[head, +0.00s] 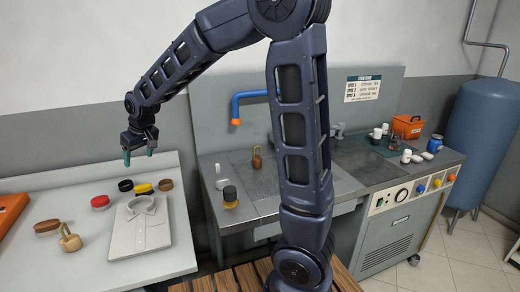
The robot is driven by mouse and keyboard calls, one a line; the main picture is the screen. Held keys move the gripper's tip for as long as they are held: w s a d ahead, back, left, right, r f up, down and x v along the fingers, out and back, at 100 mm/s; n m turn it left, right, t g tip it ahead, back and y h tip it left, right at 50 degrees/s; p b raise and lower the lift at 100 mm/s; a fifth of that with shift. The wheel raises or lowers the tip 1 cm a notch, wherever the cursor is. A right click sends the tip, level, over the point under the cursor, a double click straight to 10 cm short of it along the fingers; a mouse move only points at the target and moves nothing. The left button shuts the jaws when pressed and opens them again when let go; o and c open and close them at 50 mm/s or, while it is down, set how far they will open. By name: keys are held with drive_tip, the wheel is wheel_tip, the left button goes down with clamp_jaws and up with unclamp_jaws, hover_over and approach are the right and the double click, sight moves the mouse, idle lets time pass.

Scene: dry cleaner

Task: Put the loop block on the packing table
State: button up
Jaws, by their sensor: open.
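A small brown block with a loop-shaped top (257,158), which looks like the loop block, stands upright on the grey steel counter right of the white table. The white table (180,225) at left, which looks like the packing table, carries a folded shirt and several small items. My gripper (139,156) hangs above the back part of this table, fingers down, open and empty. It is well left of the loop-topped block and apart from it.
On the white table are a folded white shirt (140,226), a tan knobbed piece (69,238), a brush (47,226), several round tins and an orange tray (10,210). A black-and-yellow pot (230,196) stands near the counter's left edge. Bottles and an orange box (407,126) stand at right.

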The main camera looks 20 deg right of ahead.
drive_tip(key=s+d+r+m+h, duration=0.1)
drive_tip(key=s+d+r+m, duration=0.15)
drive_tip(key=d, duration=0.85)
drive_tip(key=s+d+r+m, duration=0.1)
drive_tip(key=s+d+r, duration=0.25)
drive_tip(key=d, duration=0.85)
drive_tip(key=s+d+m+t+h, duration=0.1)
drive_tip(key=s+d+m, duration=0.3)
drive_tip(key=s+d, duration=1.1)
drive_tip(key=shift+s+d+f+h, duration=0.2)
drive_tip(key=shift+h, duration=0.4)
